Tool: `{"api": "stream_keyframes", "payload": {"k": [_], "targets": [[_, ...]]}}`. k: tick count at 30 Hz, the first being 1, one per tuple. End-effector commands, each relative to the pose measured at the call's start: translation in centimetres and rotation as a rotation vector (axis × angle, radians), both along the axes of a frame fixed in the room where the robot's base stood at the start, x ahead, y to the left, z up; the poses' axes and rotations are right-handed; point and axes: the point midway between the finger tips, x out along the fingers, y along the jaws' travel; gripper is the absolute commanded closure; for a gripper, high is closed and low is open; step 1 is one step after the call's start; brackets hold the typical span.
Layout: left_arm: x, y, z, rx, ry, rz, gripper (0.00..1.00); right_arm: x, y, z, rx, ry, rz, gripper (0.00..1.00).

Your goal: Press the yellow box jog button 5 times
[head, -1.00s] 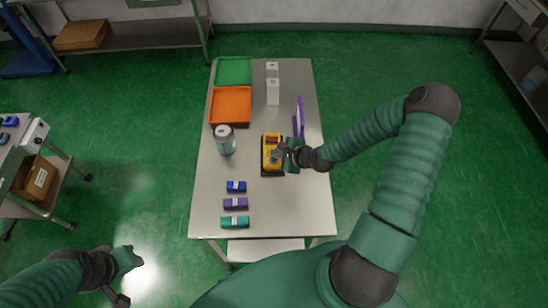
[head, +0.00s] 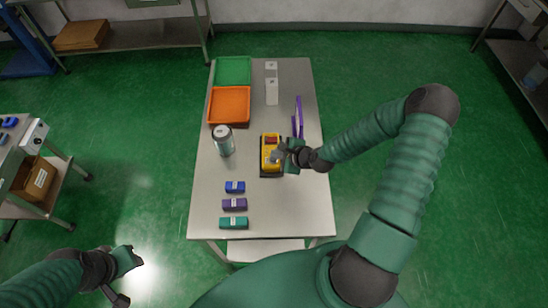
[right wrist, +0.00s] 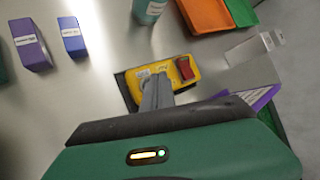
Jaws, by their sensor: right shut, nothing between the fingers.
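The yellow box (head: 270,157) sits on a dark base near the middle of the table, with a red part at its far end. It also shows in the right wrist view (right wrist: 175,73), with the red part (right wrist: 185,68) and pale labels on top. My right gripper (head: 278,156) is shut and empty, its tips over the yellow box. In the right wrist view its fingers (right wrist: 154,92) cover part of the top face, so the jog button is hidden or too small to tell. I cannot tell whether the tips touch. My left gripper (head: 122,280) is off the table at the lower left.
On the table (head: 285,208) stand a grey-green can (head: 224,141), an orange tray (head: 230,105), a green tray (head: 233,71), white boxes (head: 271,90) and a purple upright item (head: 298,117). Blue (head: 235,187), purple (head: 234,204) and teal (head: 233,223) blocks lie at the near left.

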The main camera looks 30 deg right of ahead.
Motion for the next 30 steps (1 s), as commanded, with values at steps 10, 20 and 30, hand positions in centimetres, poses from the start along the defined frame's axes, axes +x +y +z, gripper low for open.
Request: {"api": "stream_keyframes", "payload": {"k": [10, 20, 30], "targets": [[0.00, 0.00, -0.11, 0.000, 0.000, 0.000, 0.64, -0.03, 0.00, -0.32, -0.001, 0.000, 0.001, 1.00], [0.00, 0.00, -0.31, 0.000, 0.000, 0.000, 0.64, -0.04, -0.10, -0.69, 0.001, 0.000, -0.001, 1.00], [0.00, 0.00, -0.52, 0.000, 0.000, 0.000, 0.64, -0.03, -0.12, -1.09, 0.000, -0.001, -0.001, 1.00]]}}
